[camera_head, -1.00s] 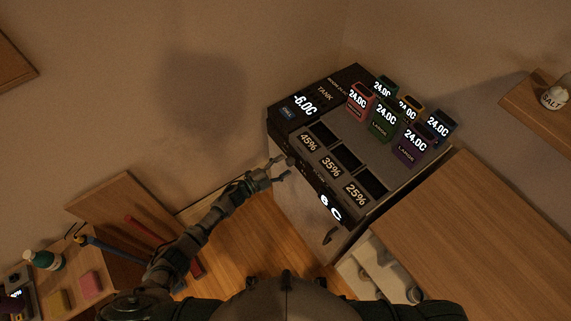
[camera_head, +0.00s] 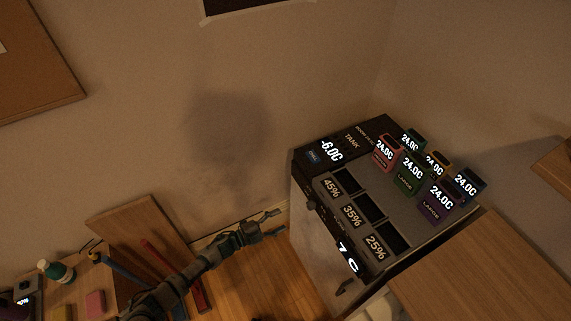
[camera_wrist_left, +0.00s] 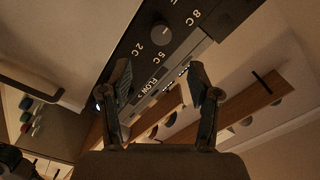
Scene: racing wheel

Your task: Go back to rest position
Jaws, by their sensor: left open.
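My left gripper (camera_head: 273,224) is open and empty in the head view, left of the front of the cooling machine (camera_head: 318,240) and apart from it. In the left wrist view my left gripper's two fingers (camera_wrist_left: 160,90) stand apart with nothing between them. Beyond them is the machine's dark front panel (camera_wrist_left: 127,62) with a round knob (camera_wrist_left: 161,32) and marks 2C, 5C and 8C. In the head view the panel's lit display (camera_head: 347,257) reads 7 C. My right gripper does not show.
Several coloured containers (camera_head: 410,175) reading 24.0C stand on the machine, behind its dark slots (camera_head: 370,207). A wooden counter (camera_head: 480,275) is at the right. A desk (camera_head: 85,285) with a bottle (camera_head: 57,271) and sponges is at lower left. Wooden floor (camera_head: 245,280) shows between.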

